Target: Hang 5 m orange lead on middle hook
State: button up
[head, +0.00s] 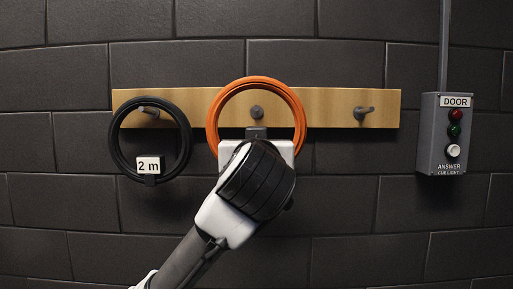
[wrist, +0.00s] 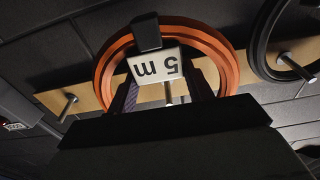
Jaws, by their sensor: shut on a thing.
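The orange lead (head: 217,103) is a coiled ring in front of the wooden hook board in the head view. In the wrist view the orange lead (wrist: 104,66) shows upside down with a white "5 m" tag (wrist: 155,67). My gripper (head: 256,140) is shut on the lead at the bottom of its ring, by the tag. The middle hook (head: 257,111) shows through the ring's opening in the head view. In the wrist view its peg (wrist: 168,92) shows below the tag, partly hidden.
A black lead (head: 117,140) tagged "2 m" hangs on the left hook (head: 149,112). The right hook (head: 362,113) is bare.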

jog(key=shift+w+f+b, duration=0.2)
jog(key=shift+w+f, duration=0.2)
jog(key=shift+w, duration=0.4)
jog(key=shift+w+f+b, duration=0.2)
jog(key=shift+w+f, duration=0.25)
jog(key=shift+w, duration=0.4)
jog(key=shift+w+f+b, duration=0.2)
jog(key=shift+w+f, duration=0.2)
jog(key=shift+w, duration=0.4)
jog(key=shift+f, duration=0.1)
jog(key=o, duration=1.4)
jog(key=shift+o, duration=0.3)
jog(key=shift+f, duration=0.1)
